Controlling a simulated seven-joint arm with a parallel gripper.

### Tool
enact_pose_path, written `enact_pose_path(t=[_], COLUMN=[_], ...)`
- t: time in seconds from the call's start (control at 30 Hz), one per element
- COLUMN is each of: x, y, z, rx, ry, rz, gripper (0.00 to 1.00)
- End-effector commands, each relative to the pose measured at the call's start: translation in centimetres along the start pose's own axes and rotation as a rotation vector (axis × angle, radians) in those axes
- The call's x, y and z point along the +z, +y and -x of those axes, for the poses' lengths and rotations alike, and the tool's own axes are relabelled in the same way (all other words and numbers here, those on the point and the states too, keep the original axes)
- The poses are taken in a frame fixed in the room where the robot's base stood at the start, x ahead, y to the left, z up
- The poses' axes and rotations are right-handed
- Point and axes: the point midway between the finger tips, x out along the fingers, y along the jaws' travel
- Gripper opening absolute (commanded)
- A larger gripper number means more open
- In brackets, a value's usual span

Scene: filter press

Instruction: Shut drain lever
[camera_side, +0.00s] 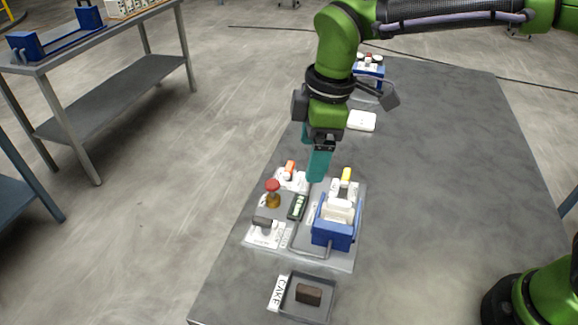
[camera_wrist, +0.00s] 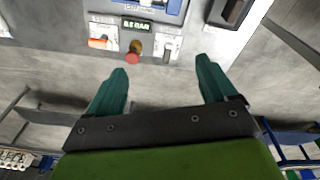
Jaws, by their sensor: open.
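The press panel (camera_side: 341,264) carries an orange-handled lever (camera_side: 290,167) at its far left and a dark-handled lever (camera_side: 263,221) on a white plate at its near left. In the wrist view the orange handle (camera_wrist: 99,43) lies sideways and the dark handle's plate (camera_wrist: 169,46) is farther right. The labels are too small to tell which is the drain lever. A yellow handle (camera_side: 347,174) stands at the far right. My gripper (camera_side: 318,178) is open, empty and pointing down over the panel's far side. Its fingers (camera_wrist: 162,68) are spread in the wrist view.
A red knob (camera_side: 272,186) on a brass stem stands between the two left levers, beside a green readout (camera_side: 297,206). The blue press (camera_side: 334,233) with white plates is to the right. A tray (camera_side: 327,311) holding a brown cake (camera_side: 309,293) is nearest.

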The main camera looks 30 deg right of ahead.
Motion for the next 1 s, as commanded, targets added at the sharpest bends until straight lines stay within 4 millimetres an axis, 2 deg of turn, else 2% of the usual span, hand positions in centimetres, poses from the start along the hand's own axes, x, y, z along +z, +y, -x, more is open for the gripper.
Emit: enact_pose_path(t=[0.03,0.1,0.2,0.3,0.43,0.67,0.87,1.0], x=[-2.4,-4.9,-7.5,-8.9,-9.2,-8.7,-8.2,-7.8], y=[-0.3,-0.6,-0.8,-0.4,0.4,0.2,0.0,-0.1], z=[-1.4,-2.5,-3.6,-3.3,-1.4,-1.8,-4.5,-7.6], rx=[-0.025,-0.051,-0.083,-0.098,-0.094,-0.125,-0.128,-0.127], ry=[-0.027,-0.054,-0.076,-0.081,-0.080,-0.086,-0.086,-0.087], rz=[0.162,0.387,0.673,0.896,1.087,1.217,1.217,1.217], gripper=[0.85,0.85,0.85,0.85,0.85,0.85,0.85,0.85])
